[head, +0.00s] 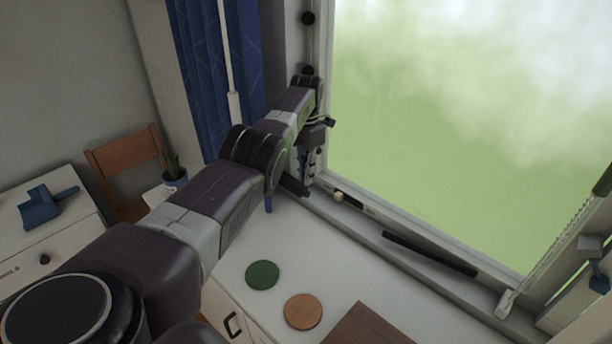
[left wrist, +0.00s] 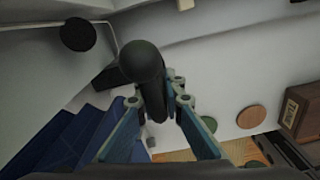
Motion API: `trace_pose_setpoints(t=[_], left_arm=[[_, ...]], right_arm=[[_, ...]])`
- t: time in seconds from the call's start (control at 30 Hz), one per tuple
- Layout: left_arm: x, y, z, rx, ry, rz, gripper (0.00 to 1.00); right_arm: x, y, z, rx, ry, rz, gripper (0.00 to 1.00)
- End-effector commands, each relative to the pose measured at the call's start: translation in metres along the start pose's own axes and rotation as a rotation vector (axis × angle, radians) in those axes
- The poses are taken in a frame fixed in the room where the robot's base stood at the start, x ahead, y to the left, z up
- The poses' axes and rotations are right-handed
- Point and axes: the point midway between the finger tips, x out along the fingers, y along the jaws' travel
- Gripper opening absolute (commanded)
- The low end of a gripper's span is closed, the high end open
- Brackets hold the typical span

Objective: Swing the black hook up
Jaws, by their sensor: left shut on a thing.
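The black hook (left wrist: 143,65) shows in the left wrist view as a dark, round-ended piece between my fingers. My left gripper (left wrist: 155,103) is shut on it, with a blue finger on each side. In the head view my left gripper (head: 311,148) is at the left side of the window frame, partly hidden by my own arm. The hook cannot be told apart from the gripper there. My right gripper is not in view.
A white counter (head: 235,255) below the window holds a green disc (head: 262,274) and a wooden disc (head: 304,311). A black bar (head: 428,254) lies along the sill. A blue curtain (head: 213,75) hangs left of the window. A potted plant (head: 174,177) stands farther left.

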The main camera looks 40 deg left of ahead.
Motion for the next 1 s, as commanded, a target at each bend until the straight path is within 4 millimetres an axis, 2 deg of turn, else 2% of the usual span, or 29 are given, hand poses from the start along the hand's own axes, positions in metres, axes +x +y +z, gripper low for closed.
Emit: trace_pose_setpoints(t=[0.27, 0.3, 0.43, 0.77, 0.87, 1.0], left_arm=[[0.002, -0.001, -0.001, 0.001, 0.005, -0.001, 0.00], [0.002, -0.001, -0.001, 0.001, 0.005, -0.001, 0.12], [0.001, -0.001, -0.001, 0.001, 0.004, -0.001, 0.26], [-0.002, 0.000, 0.000, 0.000, 0.001, 0.000, 0.27], [-0.012, 0.000, 0.000, 0.000, 0.000, 0.001, 0.27], [-0.038, 0.000, 0.001, 0.000, -0.002, 0.001, 0.27]], right_arm=[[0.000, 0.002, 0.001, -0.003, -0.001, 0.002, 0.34], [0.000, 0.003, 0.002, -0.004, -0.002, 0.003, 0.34], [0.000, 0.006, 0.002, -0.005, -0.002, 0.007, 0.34], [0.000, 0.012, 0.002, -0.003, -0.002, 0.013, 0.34], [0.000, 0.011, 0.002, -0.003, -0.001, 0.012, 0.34], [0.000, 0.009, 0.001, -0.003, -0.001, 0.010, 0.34]])
